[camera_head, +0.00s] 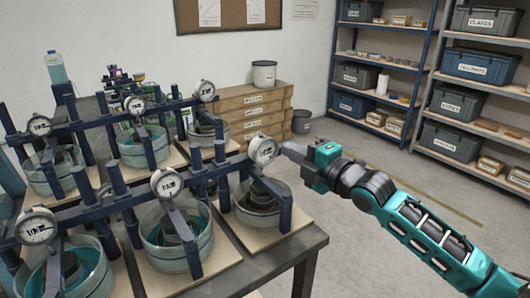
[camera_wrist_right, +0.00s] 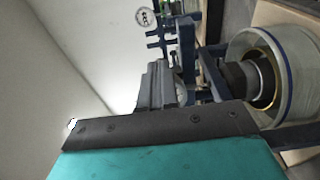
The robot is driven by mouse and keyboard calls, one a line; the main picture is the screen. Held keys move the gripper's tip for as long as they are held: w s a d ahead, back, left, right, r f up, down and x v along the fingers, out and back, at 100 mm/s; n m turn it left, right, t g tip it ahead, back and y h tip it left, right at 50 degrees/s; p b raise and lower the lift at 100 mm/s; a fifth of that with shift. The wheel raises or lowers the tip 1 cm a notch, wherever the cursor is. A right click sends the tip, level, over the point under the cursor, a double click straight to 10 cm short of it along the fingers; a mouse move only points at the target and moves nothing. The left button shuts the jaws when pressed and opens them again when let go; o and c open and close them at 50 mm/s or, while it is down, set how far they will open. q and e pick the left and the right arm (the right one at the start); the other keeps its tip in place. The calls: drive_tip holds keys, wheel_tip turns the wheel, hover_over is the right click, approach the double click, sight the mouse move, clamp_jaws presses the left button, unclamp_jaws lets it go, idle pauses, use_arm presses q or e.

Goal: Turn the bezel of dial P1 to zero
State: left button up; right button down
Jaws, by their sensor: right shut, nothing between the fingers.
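Several white round dials sit on dark blue lever frames; their labels are too small to read, so I cannot tell which is P1. The nearest to my right gripper (camera_head: 290,150) is the front-right dial (camera_head: 263,150). The gripper is shut and empty, with its tips at or just beside that dial's right edge; I cannot tell whether they touch. In the right wrist view the shut fingers (camera_wrist_right: 160,86) point up the picture, and one dial (camera_wrist_right: 147,17) shows beyond them. The bezel's zero position is not readable. My left gripper is out of view.
Glass vessels with weights (camera_head: 262,203) stand on boards under the levers; one (camera_wrist_right: 235,80) is at the right of the wrist view. The dark table (camera_head: 270,262) ends at the right. Cartons (camera_head: 255,98) and shelves (camera_head: 470,70) stand behind. Floor right of the table is clear.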

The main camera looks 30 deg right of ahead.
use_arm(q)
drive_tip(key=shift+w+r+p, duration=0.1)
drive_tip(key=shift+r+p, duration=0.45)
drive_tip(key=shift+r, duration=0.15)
use_arm(e)
drive_tip(key=s, duration=0.2)
drive_tip(key=s+d, duration=0.1)
drive_tip(key=s, duration=0.2)
drive_tip(key=shift+r, duration=0.1)
